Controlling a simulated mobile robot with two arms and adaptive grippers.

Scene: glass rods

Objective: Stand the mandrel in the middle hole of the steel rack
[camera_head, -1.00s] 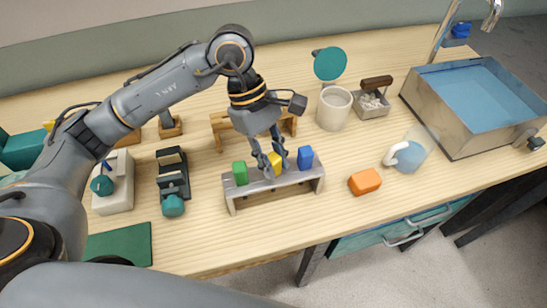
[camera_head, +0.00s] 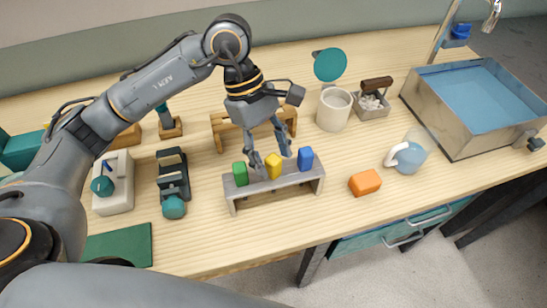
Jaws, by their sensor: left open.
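The grey steel rack (camera_head: 290,182) stands on the wooden bench. A green block-shaped handle (camera_head: 240,174) is at its left hole and a blue one (camera_head: 305,159) at its right hole. A yellow handle (camera_head: 273,167), which appears to be the mandrel's, stands upright at the middle hole; its shaft below the rack top is hidden. My left gripper (camera_head: 270,161) is open just above the rack, with its fingers apart on either side of the yellow handle's top. It holds nothing. My right gripper is not in view.
A wooden rack (camera_head: 219,132) and a cream cup (camera_head: 334,110) stand behind. A metal basin (camera_head: 455,125) is far right.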

